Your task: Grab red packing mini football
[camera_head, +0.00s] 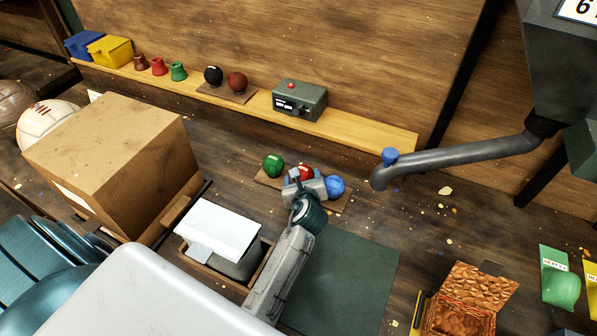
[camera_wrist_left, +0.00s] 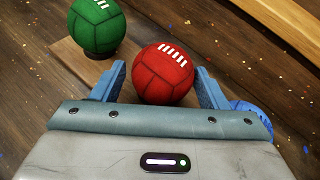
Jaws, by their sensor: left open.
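The red mini football (camera_head: 306,172), with white lacing, sits on a small wooden board between a green ball (camera_head: 273,165) and a blue ball (camera_head: 335,186). My left gripper (camera_head: 304,182) reaches it from the near side and partly hides it in the head view. In the left wrist view the red mini football (camera_wrist_left: 163,74) lies between the two blue fingertips of my left gripper (camera_wrist_left: 160,82). The fingers are open, one on each side, with a small gap at the left finger; contact at the right finger is unclear. My right gripper is not in view.
The green ball (camera_wrist_left: 96,25) stands close to the left finger, and the blue ball (camera_wrist_left: 252,118) is partly hidden by the right one. A cardboard box (camera_head: 115,160) stands left. A grey spout (camera_head: 455,158) hangs to the right. A dark green mat (camera_head: 345,275) is bare.

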